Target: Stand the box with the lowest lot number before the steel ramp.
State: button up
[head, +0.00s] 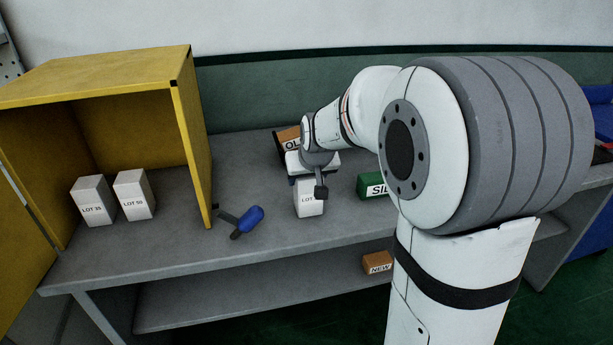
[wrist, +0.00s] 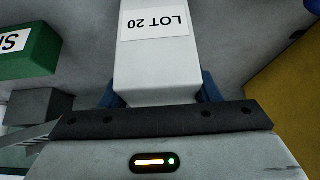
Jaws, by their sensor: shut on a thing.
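A white box marked LOT 20 (wrist: 160,60) is between the blue fingers of my gripper (wrist: 160,94), which is shut on it. In the head view this box (head: 309,204) is upright over the grey bench, with its top hidden by my gripper (head: 308,183); I cannot tell whether it touches the bench. A white box that reads LOT 35 (head: 94,201) and one that reads LOT 50 (head: 135,195) stand inside the yellow cabinet at left. I cannot make out the steel ramp for sure; a grey block (wrist: 40,107) shows in the wrist view.
The yellow cabinet (head: 190,140) stands open on the bench (head: 180,265). A blue-handled tool (head: 249,219) lies right of it. A green block (head: 372,186) and an orange block (head: 288,138) are near my arm. An orange block marked NEW (head: 377,262) is on the lower shelf.

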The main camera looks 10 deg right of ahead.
jog(key=shift+f, duration=0.15)
jog(key=o, duration=1.3)
jog(key=p+v, duration=0.1)
jog(key=v, duration=0.6)
jog(key=shift+s+r, duration=0.25)
jog(key=shift+r, duration=0.05)
